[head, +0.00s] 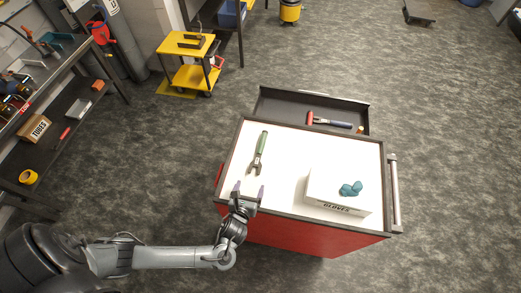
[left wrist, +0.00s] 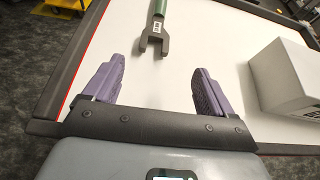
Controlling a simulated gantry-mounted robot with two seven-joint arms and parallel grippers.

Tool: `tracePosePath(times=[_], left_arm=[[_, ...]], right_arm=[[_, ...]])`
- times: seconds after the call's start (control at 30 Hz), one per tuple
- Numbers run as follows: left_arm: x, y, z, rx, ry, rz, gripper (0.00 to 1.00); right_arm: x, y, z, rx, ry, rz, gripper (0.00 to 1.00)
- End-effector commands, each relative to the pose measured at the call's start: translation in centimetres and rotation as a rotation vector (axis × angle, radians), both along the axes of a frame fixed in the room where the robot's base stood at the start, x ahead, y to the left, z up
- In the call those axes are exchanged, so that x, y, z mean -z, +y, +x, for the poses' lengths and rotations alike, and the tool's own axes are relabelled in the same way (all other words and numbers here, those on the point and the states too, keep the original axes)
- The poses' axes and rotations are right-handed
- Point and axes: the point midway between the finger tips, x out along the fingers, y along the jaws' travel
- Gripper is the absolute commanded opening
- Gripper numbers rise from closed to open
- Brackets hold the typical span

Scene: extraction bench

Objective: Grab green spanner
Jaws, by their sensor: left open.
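The green spanner (head: 259,152) lies on the white top of the red tool cart, near its left side. Its green handle points away and its grey open jaw points toward me. It also shows in the left wrist view (left wrist: 156,33), with its jaw ahead of my fingers and its handle cut off by the top edge. My left gripper (head: 248,191) is open and empty over the cart's near edge, just short of the spanner's jaw. In the left wrist view its two purple fingers (left wrist: 154,85) are spread wide, with bare white top between them. My right gripper is not in view.
A white gloves box (head: 322,201) with teal gloves (head: 350,188) on it stands at the cart top's right. An open drawer (head: 280,106) behind holds a red-headed hammer (head: 329,120). The cart's white top (head: 300,150) is clear between spanner and box.

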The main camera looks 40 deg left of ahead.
Motion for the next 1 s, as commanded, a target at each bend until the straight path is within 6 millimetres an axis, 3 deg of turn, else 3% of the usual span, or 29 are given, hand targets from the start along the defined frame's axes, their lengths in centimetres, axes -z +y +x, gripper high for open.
tracePosePath(times=[0.3, 0.67, 1.0], left_arm=[[1.6, 1.9, 3.4, 0.013, -0.001, 0.048, 0.85], [2.7, 3.0, 5.2, 0.013, 0.0, 0.045, 0.85], [4.5, 4.6, 8.1, 0.013, 0.0, 0.043, 0.85]], right_arm=[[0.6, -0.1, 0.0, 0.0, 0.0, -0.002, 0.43], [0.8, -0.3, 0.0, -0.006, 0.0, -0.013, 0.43], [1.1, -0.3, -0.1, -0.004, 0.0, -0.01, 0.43]])
